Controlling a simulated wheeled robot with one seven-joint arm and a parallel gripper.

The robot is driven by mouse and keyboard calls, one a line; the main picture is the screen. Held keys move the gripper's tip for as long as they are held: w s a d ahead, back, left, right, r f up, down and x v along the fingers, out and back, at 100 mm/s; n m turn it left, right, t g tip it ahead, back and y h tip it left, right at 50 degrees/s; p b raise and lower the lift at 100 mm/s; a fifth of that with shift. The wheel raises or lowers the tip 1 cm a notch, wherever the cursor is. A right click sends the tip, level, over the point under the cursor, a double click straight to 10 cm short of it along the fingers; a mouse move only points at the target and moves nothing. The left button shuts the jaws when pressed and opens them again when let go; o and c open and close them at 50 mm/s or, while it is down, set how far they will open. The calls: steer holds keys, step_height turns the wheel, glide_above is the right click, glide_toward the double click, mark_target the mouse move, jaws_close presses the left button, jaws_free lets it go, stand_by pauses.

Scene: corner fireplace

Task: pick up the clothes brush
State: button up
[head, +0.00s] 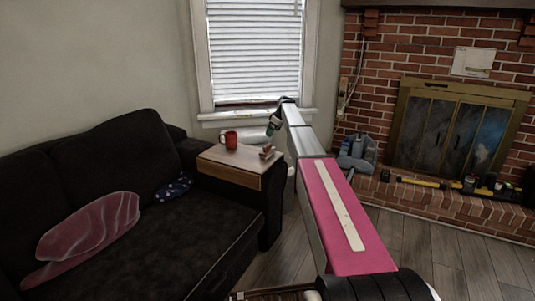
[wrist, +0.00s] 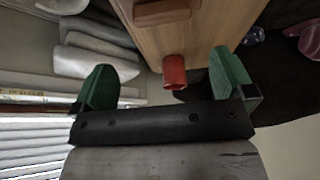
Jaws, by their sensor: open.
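The clothes brush, a small brown wooden block, lies on a wooden tray (head: 233,175) over the sofa's arm. In the head view the brush (head: 266,152) is near the tray's right edge, right of a red mug (head: 229,140). In the wrist view the brush (wrist: 162,12) is at the top edge, partly cut off, on the tray (wrist: 205,42). My gripper (head: 273,126) is above and behind the tray, apart from the brush. Its green fingers (wrist: 165,82) are wide apart with nothing held; the mug (wrist: 174,72) shows between them in the wrist view.
A dark sofa (head: 180,245) with a pink cushion (head: 90,235) and a blue dotted cloth (head: 174,187) fills the left. A window (head: 254,50) is behind my gripper. A brick fireplace (head: 440,130) with items on its hearth is at right. Grey floor (head: 425,240) shows between.

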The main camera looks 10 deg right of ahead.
mark_target(267, 145)
steer(key=x, duration=1)
steer(key=shift+s+f, duration=0.2)
steer(key=shift+f, duration=0.15)
steer(key=c, duration=0.8)
steer(key=shift+o, duration=0.2)
steer(key=shift+r, duration=0.15)
step_height(267, 145, up, 4)
steer(key=shift+s+a+r, duration=0.15)
steer(key=s+a+r, duration=0.5)
steer(key=a+r, duration=0.1)
steer(key=a, duration=0.3)
steer(key=shift+s+a+r, duration=0.2)
steer(key=shift+s+a, duration=0.15)
steer(key=shift+o, duration=1.4)
steer(key=shift+s, duration=0.1)
steer(key=shift+c, duration=0.3)
